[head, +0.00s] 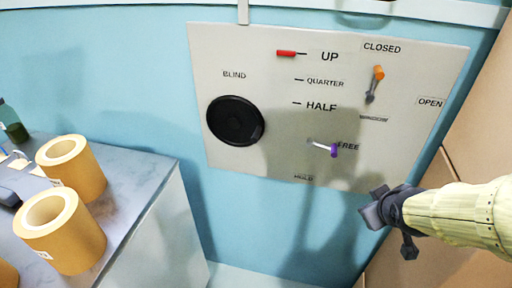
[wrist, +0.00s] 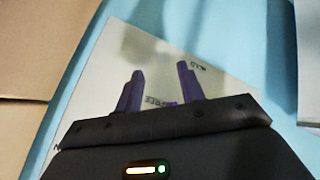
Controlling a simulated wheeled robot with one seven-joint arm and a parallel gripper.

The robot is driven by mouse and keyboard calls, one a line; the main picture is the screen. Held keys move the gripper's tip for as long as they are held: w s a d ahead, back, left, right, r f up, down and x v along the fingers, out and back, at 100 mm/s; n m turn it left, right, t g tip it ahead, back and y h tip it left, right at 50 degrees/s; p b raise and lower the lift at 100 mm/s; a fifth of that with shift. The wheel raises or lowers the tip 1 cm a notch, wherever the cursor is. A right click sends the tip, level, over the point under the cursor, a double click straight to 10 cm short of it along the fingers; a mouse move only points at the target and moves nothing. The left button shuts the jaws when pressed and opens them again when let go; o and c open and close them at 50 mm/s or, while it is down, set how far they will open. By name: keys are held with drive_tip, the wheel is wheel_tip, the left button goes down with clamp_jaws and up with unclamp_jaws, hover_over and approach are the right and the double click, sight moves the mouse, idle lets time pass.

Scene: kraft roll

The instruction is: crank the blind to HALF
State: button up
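The white panel (head: 270,160) on the blue wall carries a black round blind crank (head: 236,121) at its left; no separate handle is clear on it. A red pointer (head: 286,53) stands level with the UP mark, above QUARTER and HALF. A small lever with a purple knob (head: 334,150) points right to FREE; HOLD is printed below it. My gripper (head: 377,211) is off the panel's lower right. In the wrist view my gripper (wrist: 160,82) has its fingers apart, with the FREE lettering seen between them and no object held.
A grey counter (head: 140,190) at left holds kraft rolls (head: 72,168) and a dark green bottle (head: 12,124). A tan surface (head: 480,120) borders the right side.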

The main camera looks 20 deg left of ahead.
sight(256, 133)
drive_tip(key=a+r+n+t+y+b, duration=0.1)
drive_tip(key=a+r+n+y+b, duration=0.2)
drive_tip(key=a+n+y, duration=0.3)
drive_tip(key=a+r+n+t+y+b, duration=0.1)
drive_tip(key=a+n+y+b, duration=0.4)
drive_tip(key=a+n, duration=0.9)
drive_tip(key=shift+a+r+n+y+b, duration=0.3)
drive_tip(key=shift+r+n+y+b, duration=0.15)
drive_tip(key=shift+r+b, duration=0.35)
drive_tip(key=shift+r, duration=0.1)
drive_tip(key=x, duration=1.7)
drive_tip(key=shift+w+a, duration=0.1)
drive_tip(key=shift+w, duration=0.05)
clamp_jaws()
